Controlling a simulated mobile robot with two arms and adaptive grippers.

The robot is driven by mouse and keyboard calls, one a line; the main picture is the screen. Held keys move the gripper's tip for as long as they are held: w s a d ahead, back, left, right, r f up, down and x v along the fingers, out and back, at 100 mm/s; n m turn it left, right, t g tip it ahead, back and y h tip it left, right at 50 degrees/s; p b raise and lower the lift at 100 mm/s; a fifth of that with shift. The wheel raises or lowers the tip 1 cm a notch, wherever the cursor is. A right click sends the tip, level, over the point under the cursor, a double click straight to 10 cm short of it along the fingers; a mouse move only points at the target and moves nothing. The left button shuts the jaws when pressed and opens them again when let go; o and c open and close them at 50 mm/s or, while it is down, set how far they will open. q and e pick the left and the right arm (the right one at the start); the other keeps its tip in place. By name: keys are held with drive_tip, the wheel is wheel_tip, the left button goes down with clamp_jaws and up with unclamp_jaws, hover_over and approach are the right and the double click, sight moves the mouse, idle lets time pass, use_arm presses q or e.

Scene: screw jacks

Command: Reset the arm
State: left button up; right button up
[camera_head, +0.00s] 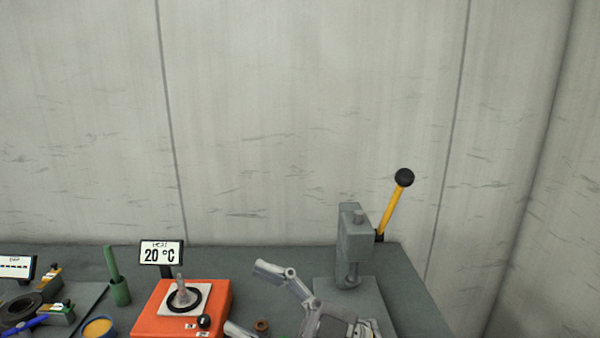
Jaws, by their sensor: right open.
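My right gripper (243,295) reaches in from the bottom edge, right of centre, with its fingers pointing left. Its two grey fingers are spread wide apart and nothing is held between them. The fingers are just right of an orange device (158,326). A small brown ring-like part (262,326) shows between the fingers in the picture; I cannot tell its height relative to them. My left gripper is not in view.
A grey press (355,245) with a yellow lever (391,210) stands close behind my right gripper. A display (161,254) reads 20 °C. A green holder (120,292), blue-rimmed dish (98,328) and dark ring tool (20,308) are left. A wall (300,120) closes the back.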

drive_tip(key=w+d+f+m+t+h, duration=0.2)
drive_tip(key=w+d+m+t+h, duration=0.5)
drive_tip(key=d+m+t+h, duration=0.7)
drive_tip(key=s+d+f+m+g+h, duration=0.1)
drive_tip(key=d+f+m+h, duration=0.35)
drive_tip(key=f, duration=0.35)
drive_tip(key=s+d+f+m+g+h, duration=0.1)
drive_tip(key=d+f+m+g+h, duration=0.1)
drive_tip(key=d+f+m+h, duration=0.35)
drive_tip(key=s+d+f+n+g+y, duration=0.3)
drive_tip(key=s+f+g, duration=0.9)
drive_tip(key=s+f, duration=1.05)
wheel_tip(320, 180, down, 25)
drive_tip(key=s+n+g, duration=0.1)
drive_tip(key=s, duration=0.1)
drive_tip(key=s+d+f+g+h, duration=0.1)
drive_tip(key=s+d+f, duration=0.1)
drive_tip(key=s+f, duration=1.4)
drive_tip(key=shift+s+d+n+g, duration=0.3)
drive_tip(key=shift+s+d, duration=0.05)
drive_tip(key=shift+s, duration=0.15)
